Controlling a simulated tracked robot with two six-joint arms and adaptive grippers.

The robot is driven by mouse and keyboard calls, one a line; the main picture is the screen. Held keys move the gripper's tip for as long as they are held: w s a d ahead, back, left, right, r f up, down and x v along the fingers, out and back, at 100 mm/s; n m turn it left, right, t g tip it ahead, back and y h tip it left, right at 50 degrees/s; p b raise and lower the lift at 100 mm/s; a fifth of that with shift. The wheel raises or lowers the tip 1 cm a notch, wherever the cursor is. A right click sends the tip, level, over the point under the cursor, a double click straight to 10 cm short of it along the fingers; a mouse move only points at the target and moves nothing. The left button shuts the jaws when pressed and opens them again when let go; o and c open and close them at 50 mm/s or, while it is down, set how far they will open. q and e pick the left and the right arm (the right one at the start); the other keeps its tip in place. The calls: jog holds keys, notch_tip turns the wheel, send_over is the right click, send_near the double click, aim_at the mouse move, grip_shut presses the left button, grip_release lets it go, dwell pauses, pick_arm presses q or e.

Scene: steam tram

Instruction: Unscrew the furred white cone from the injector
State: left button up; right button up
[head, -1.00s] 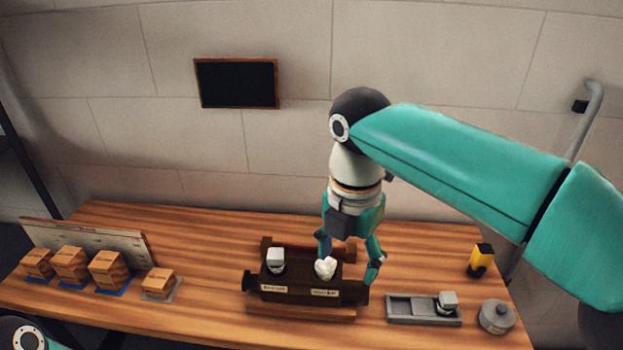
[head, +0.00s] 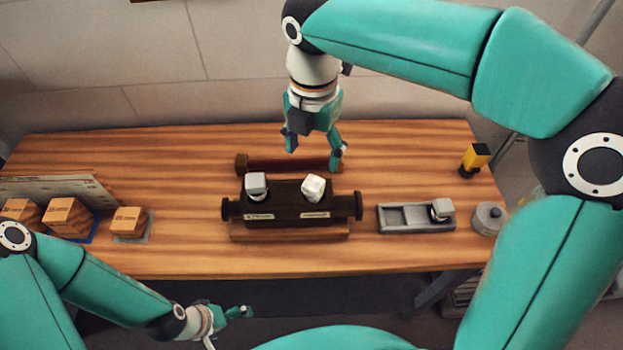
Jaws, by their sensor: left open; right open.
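The injector (head: 288,206) is a dark brown body on a wooden base in the middle of the bench. The furred white cone (head: 313,187) sits in its right-hand top seat, seen as a lumpy white top. A grey-white squarish cap (head: 256,184) sits in the left seat. My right gripper (head: 314,156) points down with its fingers apart and empty, just above and behind the white cone in the picture, apart from it. My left gripper (head: 242,312) is low in front of the bench's front edge, open, small and seen from the side.
A grey tray (head: 393,220) with a grey-white cap stands right of the injector, next to a round grey tin (head: 488,219). A yellow-and-black item (head: 474,160) stands behind. Wooden boxes (head: 68,217) and a leaning board (head: 55,187) are at left.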

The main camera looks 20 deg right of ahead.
aim_at(313, 183)
notch_tip(313, 183, down, 10)
jog(key=shift+f, duration=0.2)
jog(key=shift+c, duration=0.3)
jog(key=c, duration=1.3)
jog(key=shift+r+n+p, duration=0.1)
jog(key=shift+n+p, duration=0.25)
jog(key=shift+n, duration=0.05)
grip_shut()
jog(key=shift+r, duration=0.1)
jog(key=shift+r+p, duration=2.4)
jog(key=shift+r, duration=0.15)
jog(key=shift+r+p, duration=0.45)
jog(key=shift+r, duration=0.65)
